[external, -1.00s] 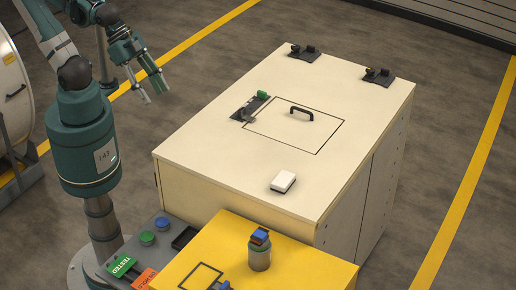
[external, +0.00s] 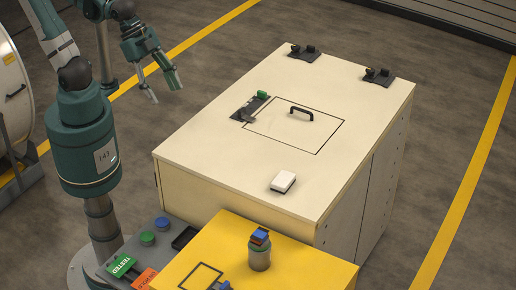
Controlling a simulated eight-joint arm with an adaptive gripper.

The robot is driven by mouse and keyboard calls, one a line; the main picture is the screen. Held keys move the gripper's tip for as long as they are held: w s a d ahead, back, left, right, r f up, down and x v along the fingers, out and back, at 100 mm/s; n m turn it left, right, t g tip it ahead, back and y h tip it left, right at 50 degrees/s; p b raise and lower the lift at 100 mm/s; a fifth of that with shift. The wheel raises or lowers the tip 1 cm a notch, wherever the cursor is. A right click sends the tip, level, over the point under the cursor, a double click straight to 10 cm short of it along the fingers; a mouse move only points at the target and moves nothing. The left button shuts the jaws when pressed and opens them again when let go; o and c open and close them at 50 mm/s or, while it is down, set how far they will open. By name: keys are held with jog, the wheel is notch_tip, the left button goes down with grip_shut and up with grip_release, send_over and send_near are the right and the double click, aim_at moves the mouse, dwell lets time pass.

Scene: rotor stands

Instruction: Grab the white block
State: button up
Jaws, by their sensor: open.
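The white block (external: 283,181) is a small flat box lying on the cream cabinet top (external: 225,165), near its front right edge. My gripper (external: 166,89) is in the upper left of the external view, left of the cabinet and well away from the block. Its fingers are apart, with nothing between them. Nothing hides the block.
A black handle (external: 301,112) sits inside an outlined square on the cabinet top. A latch with a green part (external: 263,95) is left of it. Two dark fittings stand along the far edge. A yellow table (external: 310,262) in front bears a cylinder with a blue top (external: 260,254).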

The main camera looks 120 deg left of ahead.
jog(key=w+a+m+g, duration=0.2)
jog(key=w+m, duration=0.1)
jog(key=w, duration=0.6)
jog(key=m+g+h+b, duration=0.1)
jog(key=m+g+h, duration=0.3)
jog(key=m, duration=0.8)
send_over(285, 174)
jog(key=f, duration=2.1)
jog(key=shift+s+a+f, duration=0.1)
jog(key=shift+a+f, duration=0.1)
jog(key=shift+f, duration=0.15)
jog(key=shift+w+a+f+m, duration=0.2)
jog(key=shift+a+f+m, duration=0.1)
jog(key=shift+f, duration=0.2)
jog(key=shift+x, duration=1.3)
jog(key=shift+d, duration=0.1)
